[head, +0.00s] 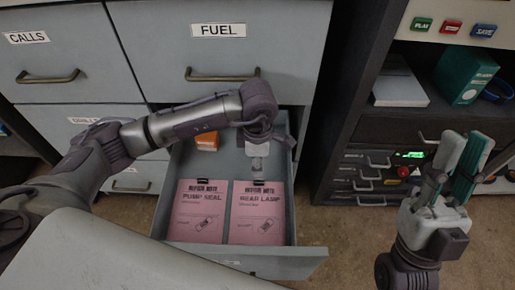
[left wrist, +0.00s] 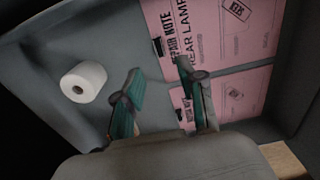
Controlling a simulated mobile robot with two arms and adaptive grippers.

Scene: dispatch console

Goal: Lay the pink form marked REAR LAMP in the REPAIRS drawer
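The pink form marked REAR LAMP (head: 257,214) lies flat in an open grey drawer (head: 288,212), with a dark clip at its top edge. It also shows in the left wrist view (left wrist: 222,40). A pink form marked PUMP SEAL (head: 197,212) lies beside it on the left. The drawer's front label cannot be read. My left gripper (head: 257,163) is over the drawer, just behind the REAR LAMP form's top edge. In the left wrist view its fingers (left wrist: 162,103) are apart with nothing between them. My right gripper (head: 456,165) is empty, fingers apart, at the right.
A white roll (left wrist: 84,81) stands in the drawer near the left gripper. An orange item (head: 207,140) lies at the drawer's back. Closed drawers marked CALLS (head: 27,37) and FUEL (head: 217,30) are above. Right shelves hold a green binder (head: 463,75) and labelled buttons (head: 452,27).

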